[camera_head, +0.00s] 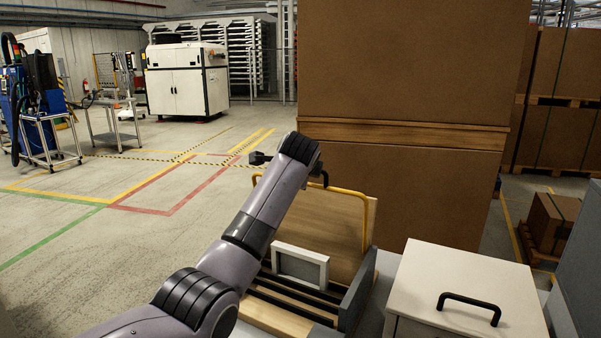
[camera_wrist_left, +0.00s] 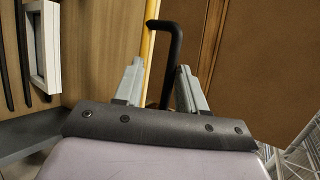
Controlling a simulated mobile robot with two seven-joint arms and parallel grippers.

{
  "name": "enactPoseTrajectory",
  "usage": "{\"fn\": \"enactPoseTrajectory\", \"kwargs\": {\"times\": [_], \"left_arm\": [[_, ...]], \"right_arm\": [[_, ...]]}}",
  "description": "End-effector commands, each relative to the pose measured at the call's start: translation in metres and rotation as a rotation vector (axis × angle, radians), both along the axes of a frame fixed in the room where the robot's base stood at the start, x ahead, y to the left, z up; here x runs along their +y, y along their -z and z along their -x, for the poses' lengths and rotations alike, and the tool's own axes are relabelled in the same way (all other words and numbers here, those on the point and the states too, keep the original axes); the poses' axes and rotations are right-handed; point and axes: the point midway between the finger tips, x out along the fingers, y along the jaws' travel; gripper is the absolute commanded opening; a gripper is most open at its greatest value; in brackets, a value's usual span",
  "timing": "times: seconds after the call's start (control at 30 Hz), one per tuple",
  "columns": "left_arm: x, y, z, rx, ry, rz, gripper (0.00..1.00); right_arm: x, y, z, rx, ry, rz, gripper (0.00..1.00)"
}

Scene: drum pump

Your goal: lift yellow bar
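The yellow bar (camera_head: 348,192) is a bent tube over the top of a wooden panel on a low cart. In the left wrist view the yellow bar (camera_wrist_left: 148,48) runs up behind one finger, with a bent black part (camera_wrist_left: 176,50) beside it. My left gripper (camera_wrist_left: 160,85) has its fingers apart, one on each side of the black part's lower stretch. I cannot tell whether either finger touches it. In the head view my left arm reaches to the bar and its wrist hides the fingers and part of the bar. My right gripper is not in view.
A large stack of brown boxes (camera_head: 415,70) stands close behind the bar. A white cabinet (camera_head: 465,275) with a black handle is at right. A small white frame (camera_head: 300,262) sits in the cart's slots. The floor (camera_head: 60,225) at left is open.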

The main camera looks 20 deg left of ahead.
Motion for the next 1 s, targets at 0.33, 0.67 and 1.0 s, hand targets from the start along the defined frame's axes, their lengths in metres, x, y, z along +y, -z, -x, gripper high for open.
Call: {"fn": "enactPoseTrajectory", "kwargs": {"times": [0.33, 0.67, 1.0], "left_arm": [[-0.011, -0.014, 0.025, 0.002, 0.003, 0.001, 0.38], [-0.013, -0.017, 0.031, 0.006, 0.002, 0.002, 0.38], [-0.013, -0.015, 0.031, 0.007, 0.000, 0.004, 0.38]], "right_arm": [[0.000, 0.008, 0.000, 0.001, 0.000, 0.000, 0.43], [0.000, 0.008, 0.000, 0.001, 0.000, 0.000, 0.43], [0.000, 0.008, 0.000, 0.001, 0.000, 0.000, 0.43]]}}
